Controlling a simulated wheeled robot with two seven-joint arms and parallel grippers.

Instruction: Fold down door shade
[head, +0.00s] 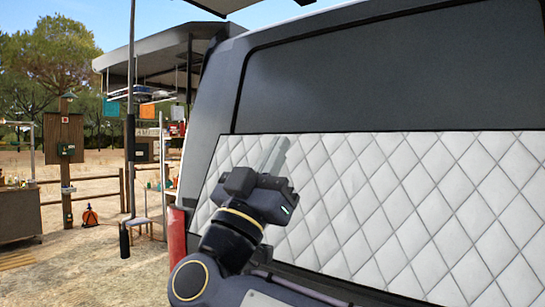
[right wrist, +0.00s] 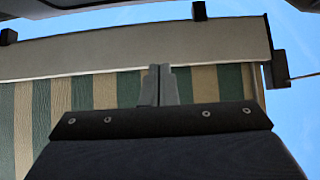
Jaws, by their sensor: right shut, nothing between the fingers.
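The door shade (head: 400,190) is a white quilted panel with a diamond pattern on the van's door. It covers the lower part, and its straight top edge runs below a bare dark window area (head: 400,75). My right gripper (head: 275,150) is in front of the shade's upper left part, fingers pointing up and shut with nothing between them. I cannot tell whether it touches the shade. In the right wrist view the shut fingers (right wrist: 158,85) point up, overlapping a pale bar and striped cloth. My left gripper is not in view.
The right wrist view shows a pale bar (right wrist: 90,50) with green and beige striped cloth (right wrist: 100,92) below it, and dark brackets. In the head view, a dark canopy (head: 150,50), a wooden post board (head: 64,140) and a workbench (head: 20,213) stand at left. Open sandy ground lies between.

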